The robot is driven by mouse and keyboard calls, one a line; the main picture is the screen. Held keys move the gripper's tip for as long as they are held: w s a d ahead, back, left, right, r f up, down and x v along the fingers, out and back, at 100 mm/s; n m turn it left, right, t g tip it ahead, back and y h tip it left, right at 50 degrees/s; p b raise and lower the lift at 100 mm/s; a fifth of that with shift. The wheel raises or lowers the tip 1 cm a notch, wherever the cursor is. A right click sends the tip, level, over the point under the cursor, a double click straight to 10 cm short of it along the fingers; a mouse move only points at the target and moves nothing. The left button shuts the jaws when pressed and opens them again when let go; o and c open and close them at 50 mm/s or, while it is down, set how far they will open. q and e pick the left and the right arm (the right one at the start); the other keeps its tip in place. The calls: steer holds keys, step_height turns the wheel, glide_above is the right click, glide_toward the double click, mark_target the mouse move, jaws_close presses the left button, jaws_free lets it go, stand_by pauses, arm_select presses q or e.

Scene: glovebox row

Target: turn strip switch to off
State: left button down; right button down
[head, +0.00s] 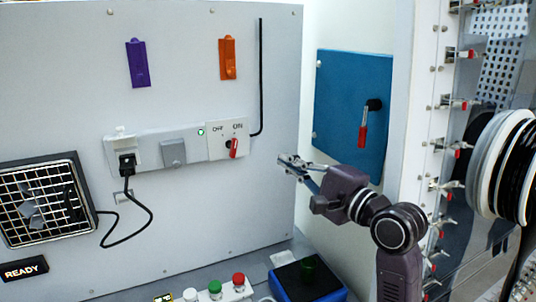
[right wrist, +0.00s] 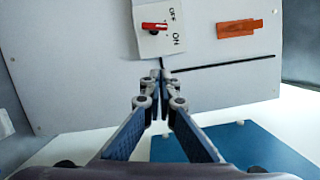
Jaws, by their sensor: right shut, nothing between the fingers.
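The strip switch is a white plate (head: 218,154) at the right end of a wall-mounted power strip (head: 150,153). It has a red lever (head: 234,148) with OFF lettered at left and ON at right; the lever is on the ON side. In the right wrist view the red lever (right wrist: 154,26) lies crosswise on the plate, beyond the fingertips. My right gripper (head: 284,160) is shut and empty, to the right of the switch and apart from it. Its fingers (right wrist: 160,78) meet in the right wrist view. My left gripper is not in view.
A green light (head: 201,132) glows on the strip. A black plug (head: 127,164) with a cord runs to a fan grille (head: 46,200). A black cable (head: 261,75) runs above right. A blue panel (head: 345,110) with a red-handled lever (head: 363,130) stands behind my arm. Coloured buttons (head: 215,289) sit below.

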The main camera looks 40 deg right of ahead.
mark_target(234, 148)
steer(key=w+a+r+p, duration=0.1)
steer(key=w+a+p, duration=0.3)
steer(key=w, duration=0.5)
steer(key=shift+w+r+p, duration=0.15)
steer(key=shift+w+p, duration=0.15)
steer(key=shift+p, duration=0.05)
steer(key=shift+d, duration=0.15)
